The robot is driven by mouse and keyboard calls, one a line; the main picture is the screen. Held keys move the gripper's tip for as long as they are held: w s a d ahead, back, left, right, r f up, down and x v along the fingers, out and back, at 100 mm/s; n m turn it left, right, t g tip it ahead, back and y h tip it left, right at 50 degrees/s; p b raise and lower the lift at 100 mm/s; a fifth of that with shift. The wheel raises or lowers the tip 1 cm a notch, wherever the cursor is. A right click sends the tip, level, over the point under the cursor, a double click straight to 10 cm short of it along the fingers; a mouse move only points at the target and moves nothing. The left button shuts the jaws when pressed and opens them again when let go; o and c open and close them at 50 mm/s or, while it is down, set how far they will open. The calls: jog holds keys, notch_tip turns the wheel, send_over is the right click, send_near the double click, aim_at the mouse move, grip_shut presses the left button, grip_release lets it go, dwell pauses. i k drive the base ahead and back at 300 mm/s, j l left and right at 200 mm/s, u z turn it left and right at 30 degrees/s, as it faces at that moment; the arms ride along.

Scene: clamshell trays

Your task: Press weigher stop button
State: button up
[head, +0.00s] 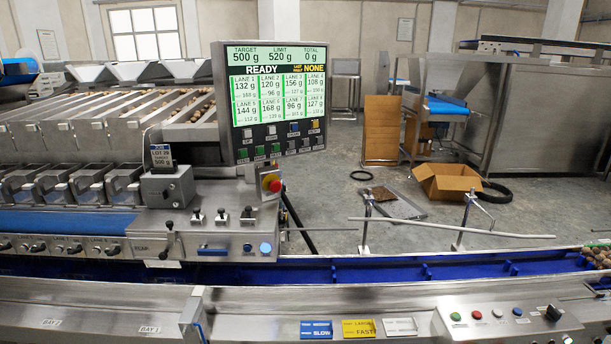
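The weigher display (272,97) stands at centre and reads READY, target 500 g, limit 520 g, total 0 g, with weights for several lanes. Its lower panel holds several small push buttons, among them green ones (259,151), a blue one (295,127), a yellow one (315,125) and dark ones; their labels are too small to read. My gripper is not in view.
A front control panel (530,322) at lower right carries green, red, white and blue buttons and a black knob. Blue, yellow and white plates (359,328) lie left of it. A blue conveyor channel (370,268) crosses in front of the weigher. An open cardboard box (445,183) sits on the floor behind.

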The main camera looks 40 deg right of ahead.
aim_at(275, 186)
jog(key=i+j+z, duration=0.5)
jog(key=z, duration=0.2)
jog(key=i+j+z, duration=0.15)
jog(key=j+z, duration=0.2)
jog(key=j, duration=0.15)
